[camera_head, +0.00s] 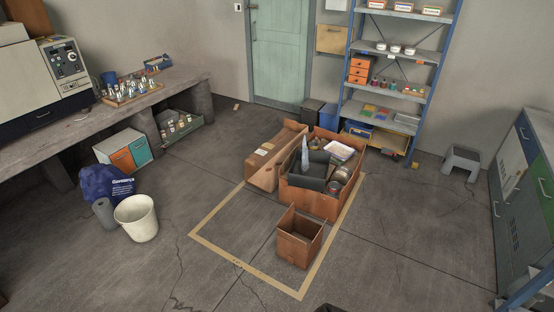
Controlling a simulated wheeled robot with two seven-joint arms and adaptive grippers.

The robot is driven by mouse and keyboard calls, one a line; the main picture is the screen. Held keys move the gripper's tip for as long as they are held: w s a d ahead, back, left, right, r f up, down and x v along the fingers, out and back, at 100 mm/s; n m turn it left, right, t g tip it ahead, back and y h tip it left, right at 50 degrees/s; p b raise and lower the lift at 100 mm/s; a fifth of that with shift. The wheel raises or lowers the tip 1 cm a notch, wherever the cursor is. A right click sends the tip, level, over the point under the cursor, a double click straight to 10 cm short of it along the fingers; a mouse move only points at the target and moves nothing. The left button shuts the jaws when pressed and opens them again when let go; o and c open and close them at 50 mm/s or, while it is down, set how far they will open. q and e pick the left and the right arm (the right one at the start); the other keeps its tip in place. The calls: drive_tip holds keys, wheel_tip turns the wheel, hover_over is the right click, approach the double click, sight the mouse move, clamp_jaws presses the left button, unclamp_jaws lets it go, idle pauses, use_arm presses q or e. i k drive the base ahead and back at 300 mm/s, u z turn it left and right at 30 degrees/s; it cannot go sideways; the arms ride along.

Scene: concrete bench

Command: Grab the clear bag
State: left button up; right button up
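I cannot make out a clear bag for certain. A pale bluish, pointed thing (305,155) stands up in the large open cardboard box (312,202) in the middle of the floor; I cannot tell whether it is a bag or a bottle. A dark blue bag with white lettering (105,184) lies on the floor at the left, and it is not clear. Neither of my grippers is in view.
A long carton (270,160) lies left of the large box, and a small open box (299,238) stands in front. A white bin (136,217) and grey roll (104,213) stand left. The taped floor (240,225) is mostly bare. Shelves (400,55) stand behind.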

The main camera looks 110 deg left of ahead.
sight(304, 167)
drive_tip(key=u, duration=3.5)
